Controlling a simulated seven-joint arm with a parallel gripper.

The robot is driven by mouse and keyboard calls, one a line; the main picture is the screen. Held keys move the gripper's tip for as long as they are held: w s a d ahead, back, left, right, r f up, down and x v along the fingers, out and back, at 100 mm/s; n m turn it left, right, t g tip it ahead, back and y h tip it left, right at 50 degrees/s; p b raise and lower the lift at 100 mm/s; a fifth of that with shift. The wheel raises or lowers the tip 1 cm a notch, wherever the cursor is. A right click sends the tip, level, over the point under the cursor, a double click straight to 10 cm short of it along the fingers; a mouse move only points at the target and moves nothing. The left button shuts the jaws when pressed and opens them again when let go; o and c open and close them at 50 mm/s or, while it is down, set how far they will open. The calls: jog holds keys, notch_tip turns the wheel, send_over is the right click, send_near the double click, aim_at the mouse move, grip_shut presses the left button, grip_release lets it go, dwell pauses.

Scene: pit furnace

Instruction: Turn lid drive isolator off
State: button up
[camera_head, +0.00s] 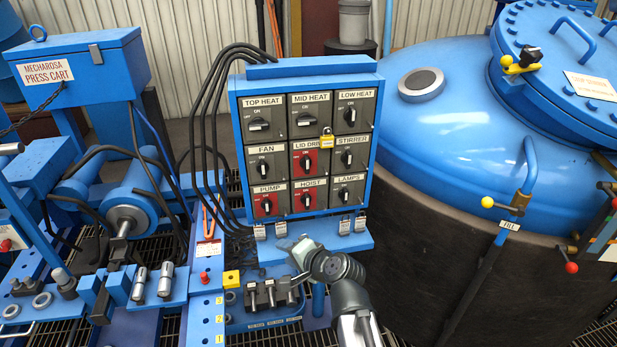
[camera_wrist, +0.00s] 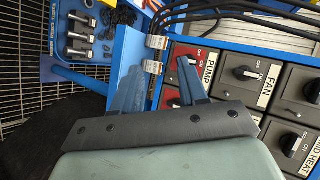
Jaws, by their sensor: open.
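The lid drive isolator (camera_head: 304,161) is a red plate with a black rotary handle, in the middle of the switch panel in the head view. Its label is partly covered by a yellow tag and padlock (camera_head: 327,141) at its upper right. The handle's exact setting is too small to tell. My gripper (camera_head: 302,250) is low in front of the panel, below the isolator and apart from it. In the wrist view my gripper (camera_wrist: 158,88) has its two blue fingers spread and nothing between them. I cannot make out the lid drive isolator in the wrist view.
Neighbouring isolators surround it: fan (camera_head: 266,163), stirrer (camera_head: 350,157), mid heat (camera_head: 305,117) and hoist (camera_head: 305,197). A tool block (camera_head: 270,294) sits below. The blue furnace (camera_head: 450,85) stands right.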

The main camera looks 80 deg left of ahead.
jog(key=w+a+r+m+y, duration=0.3)
jog(key=a+r+m+y, duration=0.25)
jog(key=r+m, duration=0.35)
jog(key=m+t+y, duration=0.2)
jog(key=m+t, duration=0.4)
jog(key=m, duration=1.1)
send_near(308, 166)
jog(key=a, duration=0.9)
jog(key=shift+a, duration=0.25)
jog(key=shift+r, duration=0.1)
grip_shut()
